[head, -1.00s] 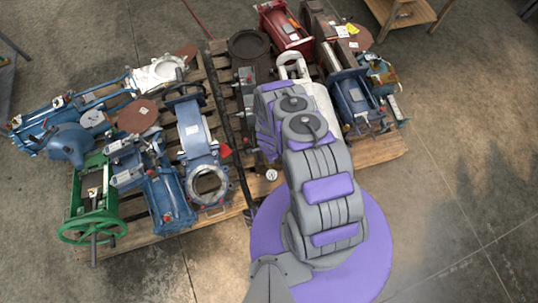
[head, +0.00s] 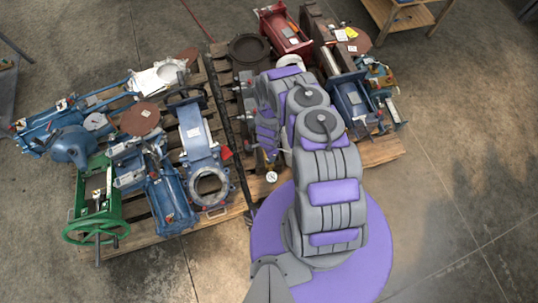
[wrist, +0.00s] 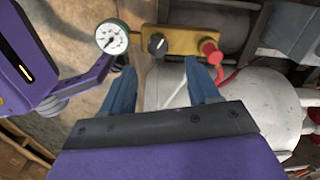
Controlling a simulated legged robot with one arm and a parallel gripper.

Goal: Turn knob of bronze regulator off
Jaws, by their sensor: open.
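The bronze regulator (wrist: 185,39) is a yellow-brown block at the top of the wrist view. A black knob (wrist: 157,44) with a pale mark sits on its left part. A round white gauge (wrist: 112,37) with a green rim is to the left, and a red knob (wrist: 211,52) is to the right. My gripper (wrist: 158,78) is open, its two blue-grey fingers apart and below the black knob in the picture, with nothing visible between them. In the head view the gauge (head: 272,177) shows below my arm, which hides most of the regulator.
A white rounded tank (wrist: 260,100) lies right of my fingers. Blue valves (head: 205,160), a green frame with a handwheel (head: 95,205) and red machinery (head: 283,30) crowd the wooden pallets (head: 380,152). Bare concrete floor lies at right.

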